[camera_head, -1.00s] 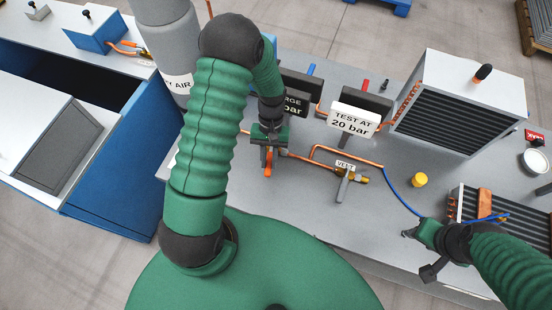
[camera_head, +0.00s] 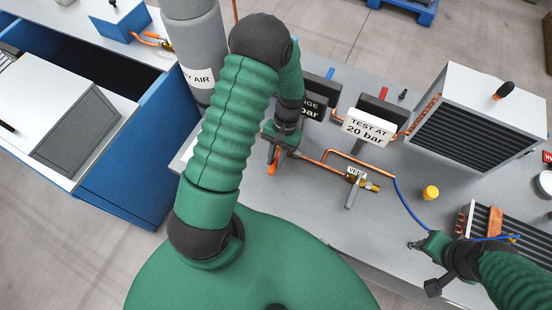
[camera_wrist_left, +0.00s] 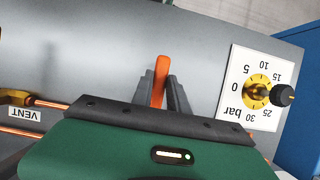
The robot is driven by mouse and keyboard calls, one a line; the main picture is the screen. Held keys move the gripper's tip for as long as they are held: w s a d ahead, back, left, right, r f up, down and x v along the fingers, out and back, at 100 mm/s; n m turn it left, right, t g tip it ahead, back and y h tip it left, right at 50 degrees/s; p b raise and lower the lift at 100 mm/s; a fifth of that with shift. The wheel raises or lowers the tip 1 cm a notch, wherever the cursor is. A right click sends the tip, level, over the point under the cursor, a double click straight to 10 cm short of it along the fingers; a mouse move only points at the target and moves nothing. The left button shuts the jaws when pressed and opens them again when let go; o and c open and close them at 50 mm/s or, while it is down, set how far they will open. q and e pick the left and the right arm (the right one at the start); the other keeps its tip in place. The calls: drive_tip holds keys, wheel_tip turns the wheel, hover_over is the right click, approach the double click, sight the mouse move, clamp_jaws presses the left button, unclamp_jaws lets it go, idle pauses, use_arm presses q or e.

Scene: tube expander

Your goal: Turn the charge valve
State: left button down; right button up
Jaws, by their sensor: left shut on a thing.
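The charge valve's orange lever handle (camera_head: 272,162) is on the copper pipe line at the near side of the grey bench, below the partly hidden "...RGE ...bar" sign (camera_head: 313,108). My left gripper (camera_head: 276,150) reaches down over it. In the left wrist view, the orange handle (camera_wrist_left: 160,82) stands between the two dark fingers (camera_wrist_left: 166,92), which are shut on it. The valve body is hidden by my gripper. My right gripper (camera_head: 418,244) is low at the right, by the blue hose; its finger gap is too small to read.
A dial gauge (camera_wrist_left: 257,92) marked in bar shows in the wrist view. The "TEST AT 20 bar" sign (camera_head: 368,127), the vent valve (camera_head: 354,187), a yellow cap (camera_head: 430,192) and a finned unit (camera_head: 478,115) stand to the right. A grey cylinder (camera_head: 197,45) stands behind left.

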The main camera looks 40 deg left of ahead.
use_arm(q)
drive_tip(key=c, duration=1.5)
unclamp_jaws()
drive_tip(key=shift+w+a, duration=0.15)
drive_tip(key=shift+w, duration=0.25)
drive_tip(key=shift+c, duration=0.2)
drive_tip(key=shift+o, duration=1.3)
drive_tip(key=shift+w+f, duration=0.1)
drive_tip(key=shift+a, duration=0.1)
drive_tip(key=b+v, duration=0.2)
drive_tip(key=v, duration=1.4)
drive_tip(key=shift+w+r, duration=0.15)
drive_tip(key=shift+r, duration=0.2)
use_arm(e)
drive_tip(key=shift+x, duration=1.15)
drive_tip(key=shift+a, duration=0.15)
use_arm(q)
drive_tip(key=s+d+f+m+t+y+b, duration=0.1)
drive_tip(key=s+d+f+m+t+b, duration=0.1)
drive_tip(key=s+d+f+t, duration=0.2)
drive_tip(key=shift+s+d+m+t, duration=0.4)
drive_tip(key=shift+s+d+t, duration=1.2)
drive_tip(key=shift+d, duration=1.2)
use_arm(e)
drive_tip(key=shift+s+x, duration=0.25)
drive_tip(key=shift+x, duration=0.85)
